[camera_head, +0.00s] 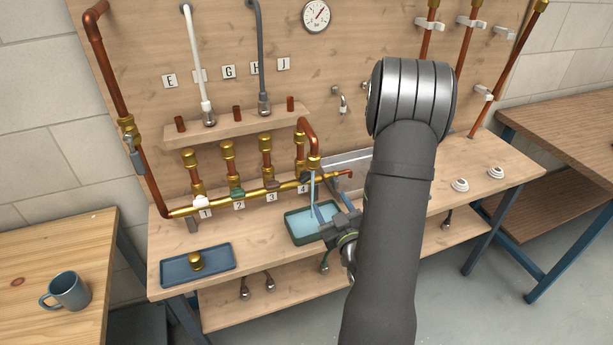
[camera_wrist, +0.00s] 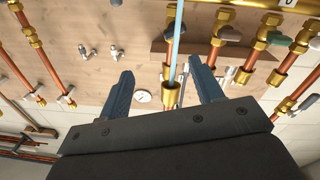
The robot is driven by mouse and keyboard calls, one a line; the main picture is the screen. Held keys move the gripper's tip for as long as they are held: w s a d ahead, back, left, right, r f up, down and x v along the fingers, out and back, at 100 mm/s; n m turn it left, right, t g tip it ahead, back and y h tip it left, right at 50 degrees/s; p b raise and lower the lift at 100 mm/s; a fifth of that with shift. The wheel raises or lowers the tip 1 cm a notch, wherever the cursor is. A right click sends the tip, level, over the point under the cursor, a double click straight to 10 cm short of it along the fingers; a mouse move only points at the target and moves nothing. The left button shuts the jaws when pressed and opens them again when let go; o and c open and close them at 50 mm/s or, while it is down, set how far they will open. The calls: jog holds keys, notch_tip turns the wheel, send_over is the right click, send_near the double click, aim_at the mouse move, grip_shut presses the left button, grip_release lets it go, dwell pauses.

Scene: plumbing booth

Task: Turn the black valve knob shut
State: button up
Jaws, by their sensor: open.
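The black valve knob (camera_head: 305,177) sits on the brass manifold at label 4, beside the copper outlet pipe. It also shows in the wrist view (camera_wrist: 175,28), near the top, beyond the fingertips. Water (camera_head: 312,188) runs from the outlet down into a green tray (camera_head: 290,227). In the wrist view the stream (camera_wrist: 178,35) passes close to the knob. My gripper (camera_head: 331,208) is over the tray, below and to the right of the knob. Its fingers (camera_wrist: 160,68) are apart with nothing held, and the knob is clear of them.
White (camera_head: 201,201), green (camera_head: 237,192) and brown (camera_head: 271,184) knobs sit along the manifold to the left. A blue tray (camera_head: 225,266) holds a brass fitting (camera_head: 196,261). A mug (camera_head: 67,291) stands on the left table. Copper pipes and the backboard stand behind.

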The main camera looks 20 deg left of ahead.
aim_at(307, 179)
jog(key=w+a+n, duration=0.1)
jog(key=w+a, duration=0.1)
jog(key=a, duration=0.1)
jog(key=w+a+n, duration=0.1)
jog(key=w+a, duration=0.2)
jog(key=a, duration=0.1)
jog(key=w+a+n, duration=0.1)
jog(key=w+a, duration=0.2)
jog(key=a, duration=0.1)
jog(key=shift+w+a+f+g+y, duration=0.2)
jog(key=shift+g+y, duration=0.1)
jog(key=shift+g, duration=0.1)
jog(key=c, duration=1)
